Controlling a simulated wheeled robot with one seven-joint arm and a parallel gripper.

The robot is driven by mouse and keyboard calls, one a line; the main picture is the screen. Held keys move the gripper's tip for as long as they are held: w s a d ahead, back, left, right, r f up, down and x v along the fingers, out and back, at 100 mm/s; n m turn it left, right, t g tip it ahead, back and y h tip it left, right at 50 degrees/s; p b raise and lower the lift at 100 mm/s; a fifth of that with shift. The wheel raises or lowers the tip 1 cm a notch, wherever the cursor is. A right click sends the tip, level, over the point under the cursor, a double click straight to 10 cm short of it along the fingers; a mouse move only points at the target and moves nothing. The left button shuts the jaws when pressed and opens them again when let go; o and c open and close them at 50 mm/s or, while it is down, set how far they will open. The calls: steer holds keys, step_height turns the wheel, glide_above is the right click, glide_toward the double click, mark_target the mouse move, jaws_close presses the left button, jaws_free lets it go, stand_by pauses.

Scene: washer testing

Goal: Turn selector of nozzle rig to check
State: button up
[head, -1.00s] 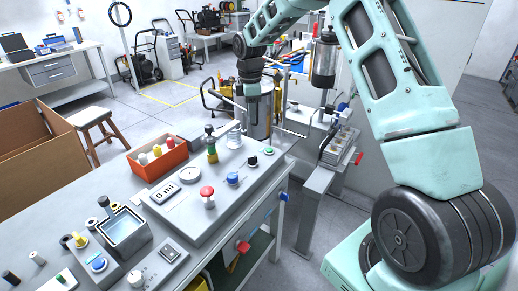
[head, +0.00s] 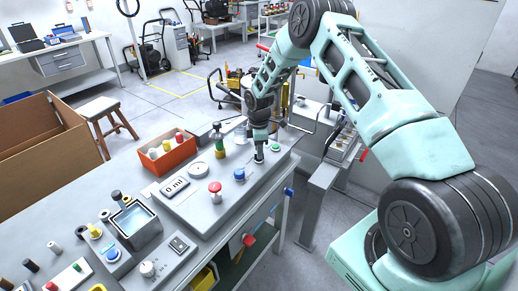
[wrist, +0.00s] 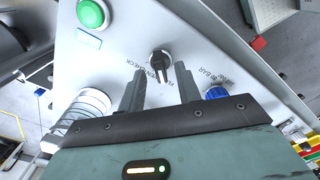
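The nozzle rig (head: 193,207) is a grey sloped panel on the bench, with a display reading 0 ml. Its selector (wrist: 160,64) is a small black knob, seen in the wrist view beside printing that includes the word CHECK. My gripper (wrist: 159,75) is open, with one finger on each side of the selector; whether either finger touches it I cannot tell. In the head view my gripper (head: 259,157) points down at the panel's right part, with the selector mostly hidden at its tip.
A blue knob (wrist: 216,93) sits close to the right finger. A green button (wrist: 91,13) is beyond the selector; a clear ribbed cylinder (wrist: 86,107) stands left. The red mushroom button (head: 215,188) and an orange bin (head: 168,155) are left of my gripper.

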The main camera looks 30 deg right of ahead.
steer(key=shift+f, duration=0.55)
jaws_close()
